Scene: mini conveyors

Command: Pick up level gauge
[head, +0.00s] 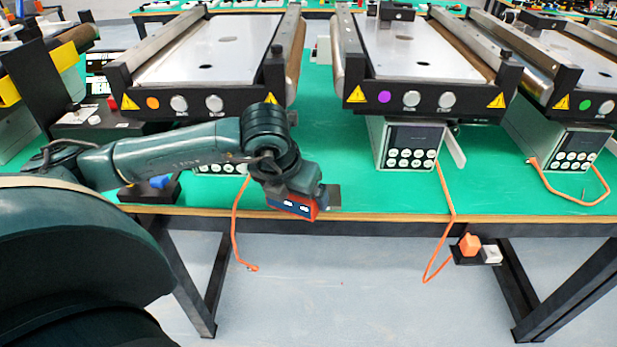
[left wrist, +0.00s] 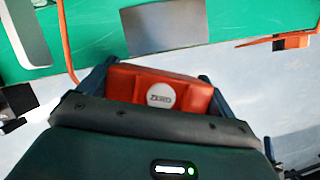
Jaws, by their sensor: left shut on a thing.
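The level gauge is a red block with a round white "ZERO" button (left wrist: 160,96) in the left wrist view. In the head view the red gauge (head: 291,207) shows a dark face with small pale displays. My left gripper (head: 310,203) is shut on the gauge, with a finger on each side of it (left wrist: 158,85). It holds the gauge close to the table's front edge in the head view. Part of the gauge is hidden behind my wrist. My right gripper is in neither view.
Several mini conveyors (head: 405,50) stand along the green table (head: 350,195). Grey control boxes (head: 408,145) sit under them. Orange cables (head: 445,200) hang over the front edge. A flat grey plate (head: 333,196) lies beside my gripper. An orange plug (head: 470,246) sits below the table.

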